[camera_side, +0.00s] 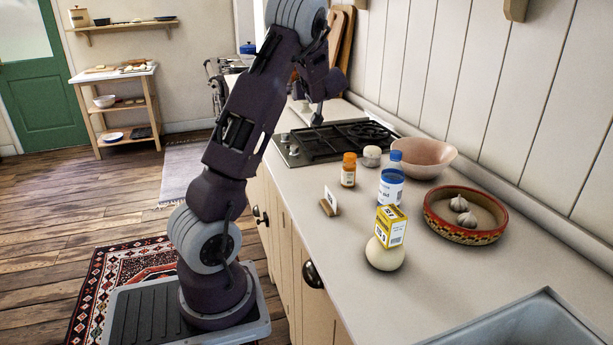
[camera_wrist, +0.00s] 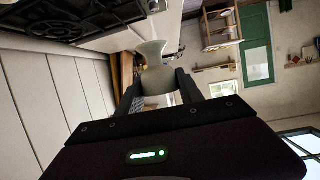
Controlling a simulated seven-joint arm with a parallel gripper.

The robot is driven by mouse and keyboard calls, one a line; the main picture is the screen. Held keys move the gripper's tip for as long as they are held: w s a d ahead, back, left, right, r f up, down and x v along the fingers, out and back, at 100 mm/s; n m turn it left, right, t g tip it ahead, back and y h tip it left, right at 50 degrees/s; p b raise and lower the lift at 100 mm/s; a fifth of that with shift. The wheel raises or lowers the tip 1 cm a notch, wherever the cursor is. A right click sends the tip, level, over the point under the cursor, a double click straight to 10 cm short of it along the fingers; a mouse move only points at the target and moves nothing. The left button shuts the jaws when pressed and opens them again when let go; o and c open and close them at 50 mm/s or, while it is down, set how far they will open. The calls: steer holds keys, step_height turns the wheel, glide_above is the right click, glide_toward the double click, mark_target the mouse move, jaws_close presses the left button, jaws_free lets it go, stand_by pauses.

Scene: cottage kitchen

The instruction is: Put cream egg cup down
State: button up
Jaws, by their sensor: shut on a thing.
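The cream egg cup (camera_wrist: 152,68) shows in the wrist view as a pale, waisted, flared shape between the two dark fingers of my gripper (camera_wrist: 158,92). My gripper is shut on it. The egg cup appears held up in the air, with the room behind it. In the side view my gripper (camera_side: 317,115) is at the far part of the counter, above the black hob (camera_side: 340,138). I cannot make out the egg cup clearly in the side view, where my arm seems to hide it.
The counter (camera_side: 455,285) holds an orange-capped bottle (camera_side: 349,172), small jar (camera_side: 372,156), blue-capped bottle (camera_side: 391,186), card in a wooden holder (camera_side: 330,207), and yellow box (camera_side: 391,227) on a cream round object (camera_side: 385,256). A pink bowl (camera_side: 424,160) and patterned dish (camera_side: 466,235) stand right.

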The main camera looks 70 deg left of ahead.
step_height(320, 180, down, 21)
steer(key=shift+w+f, duration=0.1)
stand_by(0.3)
steer(key=o, duration=1.4)
